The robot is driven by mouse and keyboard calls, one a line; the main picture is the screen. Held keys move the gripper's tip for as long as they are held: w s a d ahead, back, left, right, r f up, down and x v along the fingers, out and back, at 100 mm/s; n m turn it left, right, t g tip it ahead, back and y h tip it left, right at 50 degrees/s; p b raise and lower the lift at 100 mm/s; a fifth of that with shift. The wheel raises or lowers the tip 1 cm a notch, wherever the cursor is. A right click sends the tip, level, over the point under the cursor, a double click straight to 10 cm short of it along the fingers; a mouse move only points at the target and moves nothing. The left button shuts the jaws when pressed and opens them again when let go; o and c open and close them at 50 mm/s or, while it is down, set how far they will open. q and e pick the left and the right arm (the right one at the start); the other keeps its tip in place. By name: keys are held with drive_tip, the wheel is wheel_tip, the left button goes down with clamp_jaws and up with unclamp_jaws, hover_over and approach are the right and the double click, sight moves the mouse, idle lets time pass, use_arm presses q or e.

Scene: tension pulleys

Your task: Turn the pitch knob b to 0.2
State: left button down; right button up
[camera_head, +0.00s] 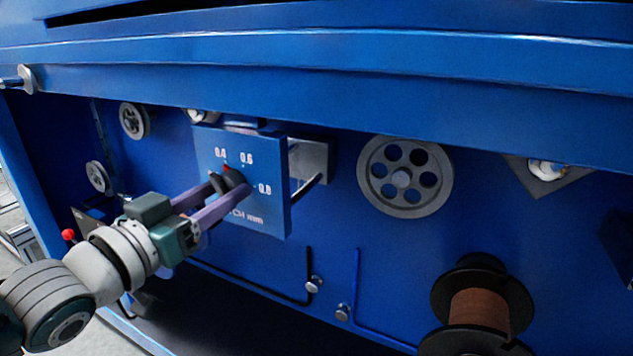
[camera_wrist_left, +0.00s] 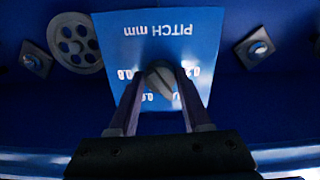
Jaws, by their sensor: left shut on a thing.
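The pitch knob (camera_head: 234,177) is dark and sits on a blue panel (camera_head: 268,216) with white marks; 0.4, 0.6 and 0.8 are readable. A small red mark shows at the knob's upper edge, between the 0.4 and 0.6 labels. My left gripper (camera_head: 231,187) is shut on the knob, one purple finger on each side. In the left wrist view the knob (camera_wrist_left: 160,79) is grey between my fingers, and the panel (camera_wrist_left: 160,47) appears upside down. The 0.2 mark is hard to make out in the head view. My right gripper is not in view.
A large grey pulley wheel (camera_head: 404,176) is right of the panel, with a copper spool (camera_head: 478,311) lower right. Small wheels (camera_head: 133,121) are at left. A blue beam (camera_head: 350,90) runs above. Bent rods (camera_head: 308,268) are below the panel.

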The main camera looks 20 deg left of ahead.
use_arm(q)
drive_tip(key=n+p, duration=0.1)
drive_tip(key=n, duration=0.1)
drive_tip(key=shift+r+n, duration=0.1)
drive_tip(key=shift+n, duration=0.3)
drive_tip(key=n+p, duration=0.1)
drive_tip(key=n, duration=0.1)
drive_tip(key=shift+n, duration=0.4)
drive_tip(key=n, duration=0.2)
drive_tip(key=shift+n+p, duration=0.3)
drive_tip(key=shift+n, duration=1.5)
drive_tip(key=shift+d+n, duration=0.1)
drive_tip(key=shift+n, duration=0.2)
drive_tip(key=shift+c, duration=1.8)
unclamp_jaws()
